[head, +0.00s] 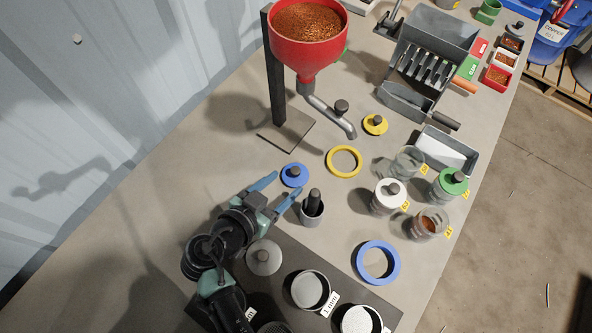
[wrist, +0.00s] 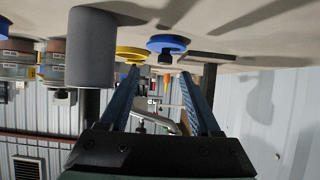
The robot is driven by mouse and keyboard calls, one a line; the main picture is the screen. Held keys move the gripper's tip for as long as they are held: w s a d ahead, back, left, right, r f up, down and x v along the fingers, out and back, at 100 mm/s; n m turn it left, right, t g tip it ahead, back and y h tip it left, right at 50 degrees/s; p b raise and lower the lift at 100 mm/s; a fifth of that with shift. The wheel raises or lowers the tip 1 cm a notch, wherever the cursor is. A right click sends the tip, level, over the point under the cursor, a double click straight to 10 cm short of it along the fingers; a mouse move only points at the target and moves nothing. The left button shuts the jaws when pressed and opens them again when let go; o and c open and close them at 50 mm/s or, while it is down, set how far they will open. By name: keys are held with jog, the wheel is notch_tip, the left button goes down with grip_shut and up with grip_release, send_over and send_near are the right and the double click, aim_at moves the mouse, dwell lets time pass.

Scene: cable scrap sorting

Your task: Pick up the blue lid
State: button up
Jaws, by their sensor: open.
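The blue lid (head: 294,175) is a small round disc with a dark knob, lying on the table near the middle of the head view. It also shows in the wrist view (wrist: 168,43), beyond the fingertips and between their lines. My gripper (head: 279,186) has blue fingers, is open and empty, and points at the lid. In the head view the fingertips lie to either side of the lid's near edge. I cannot tell whether they touch it. In the wrist view the fingers (wrist: 160,80) are spread with nothing between them.
A yellow ring (head: 344,161), a yellow lid (head: 375,124) and a blue ring (head: 378,262) lie nearby. The red funnel's stand (head: 286,135) is behind the blue lid. Jars (head: 389,197) stand to the right.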

aim_at(293, 173)
jog(key=shift+w+a+p+x, duration=0.15)
jog(key=shift+p+x, duration=0.2)
jog(key=shift+x, duration=1.05)
jog(key=shift+w+a+p+x, duration=0.15)
jog(key=shift+p+x, duration=0.15)
jog(key=shift+x, duration=1.15)
jog(key=shift+s, duration=0.1)
grip_shut()
